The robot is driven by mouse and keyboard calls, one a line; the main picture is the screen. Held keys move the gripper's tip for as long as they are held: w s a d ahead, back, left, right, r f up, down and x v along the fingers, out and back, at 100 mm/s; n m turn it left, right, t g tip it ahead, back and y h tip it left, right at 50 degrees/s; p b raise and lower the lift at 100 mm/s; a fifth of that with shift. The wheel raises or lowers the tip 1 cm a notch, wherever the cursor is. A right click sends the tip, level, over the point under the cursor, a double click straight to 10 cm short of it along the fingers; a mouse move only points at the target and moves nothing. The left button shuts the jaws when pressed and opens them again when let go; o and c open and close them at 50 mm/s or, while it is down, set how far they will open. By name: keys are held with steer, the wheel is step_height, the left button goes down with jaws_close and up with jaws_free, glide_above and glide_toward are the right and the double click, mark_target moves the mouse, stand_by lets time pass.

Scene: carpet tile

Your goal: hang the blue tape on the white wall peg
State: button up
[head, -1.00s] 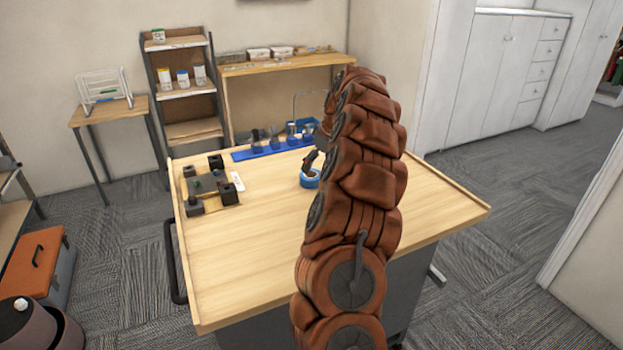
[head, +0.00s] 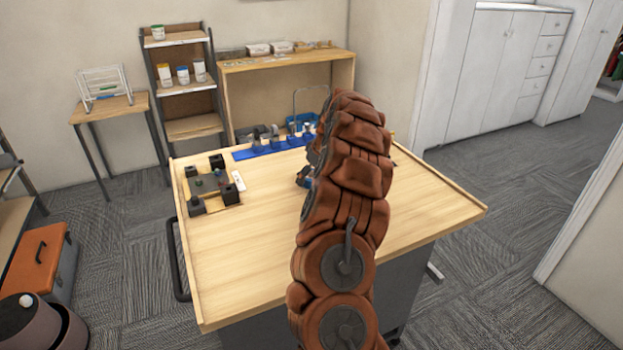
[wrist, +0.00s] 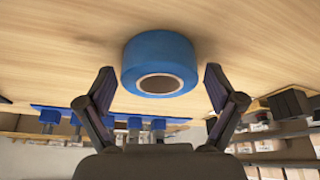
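The gripper is open and not touching the roll. In the head view my brown-sleeved arm hides most of the tape and the gripper. I cannot make out a white wall peg in either view.
On the table (head: 250,270) are a blue rack with upright holders (head: 268,147) and a tray with black blocks (head: 211,187) at left. Shelves (head: 188,90) and a wooden bench (head: 285,62) stand behind. The table's front is clear.

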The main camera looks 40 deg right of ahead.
steer(key=c, duration=1)
steer(key=shift+r, duration=0.15)
